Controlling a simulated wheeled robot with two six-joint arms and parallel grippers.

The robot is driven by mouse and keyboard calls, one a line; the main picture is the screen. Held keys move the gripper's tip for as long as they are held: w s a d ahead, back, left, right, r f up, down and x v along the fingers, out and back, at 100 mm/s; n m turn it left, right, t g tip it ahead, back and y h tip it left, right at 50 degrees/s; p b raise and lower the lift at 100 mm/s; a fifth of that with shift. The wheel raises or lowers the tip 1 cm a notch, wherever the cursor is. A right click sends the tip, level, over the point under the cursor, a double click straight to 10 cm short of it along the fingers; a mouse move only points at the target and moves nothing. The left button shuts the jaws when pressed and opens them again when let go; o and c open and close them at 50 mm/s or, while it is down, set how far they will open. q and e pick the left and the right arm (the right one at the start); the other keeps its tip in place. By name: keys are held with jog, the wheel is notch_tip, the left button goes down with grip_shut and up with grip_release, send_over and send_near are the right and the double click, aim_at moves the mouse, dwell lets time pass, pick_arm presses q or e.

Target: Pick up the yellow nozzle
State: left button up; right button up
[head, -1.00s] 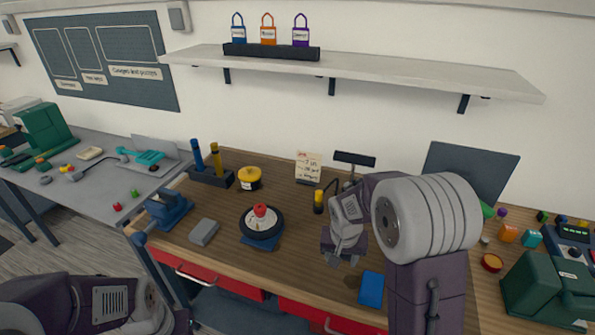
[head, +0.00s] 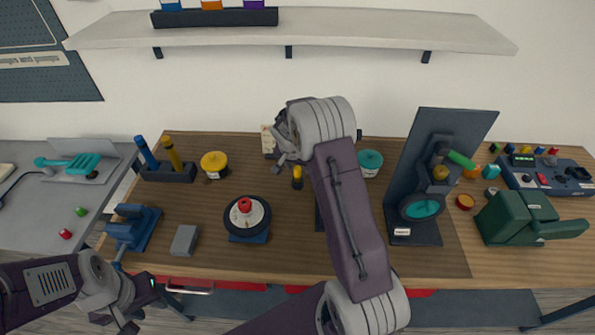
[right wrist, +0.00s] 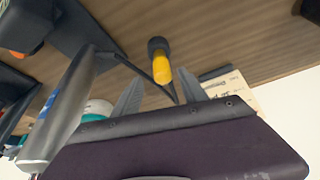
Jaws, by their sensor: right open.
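The yellow nozzle (head: 297,171), a small yellow piece with a black end (head: 297,184), stands out on the wooden bench, just right of my right gripper (head: 284,160) in the head view. In the right wrist view the yellow nozzle (right wrist: 161,70) shows between the two grey fingertips of my right gripper (right wrist: 160,80). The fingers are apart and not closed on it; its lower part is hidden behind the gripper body. A thin dark line runs beside it. My left gripper (head: 138,303) is low at the left, off the bench's front edge, and its jaw opening is unclear.
A wheel (head: 262,214) on a blue stand, a grey block (head: 184,241), a yellow round container (head: 214,161) and a tool holder (head: 168,173) are to the left. A teal-lidded pot (head: 370,160) and a dark panel stand (head: 412,235) are to the right. A shelf (head: 330,33) hangs above.

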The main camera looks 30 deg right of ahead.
aim_at(299, 171)
jog(key=shift+w+f, duration=0.45)
jog(key=shift+f, duration=0.1)
jog(key=p+x, duration=0.1)
jog(key=x, duration=0.3)
jog(key=shift+s+p, duration=0.1)
jog(key=shift+p, duration=0.25)
jog(key=shift+d+f, duration=0.2)
jog(key=shift+f, duration=0.05)
jog(key=shift+a, duration=0.1)
jog(key=c, duration=0.9)
pick_arm(q)
jog(key=shift+w+a+r, duration=0.1)
jog(key=shift+w+r, duration=0.15)
jog(key=shift+r, duration=0.55)
pick_arm(e)
grip_shut()
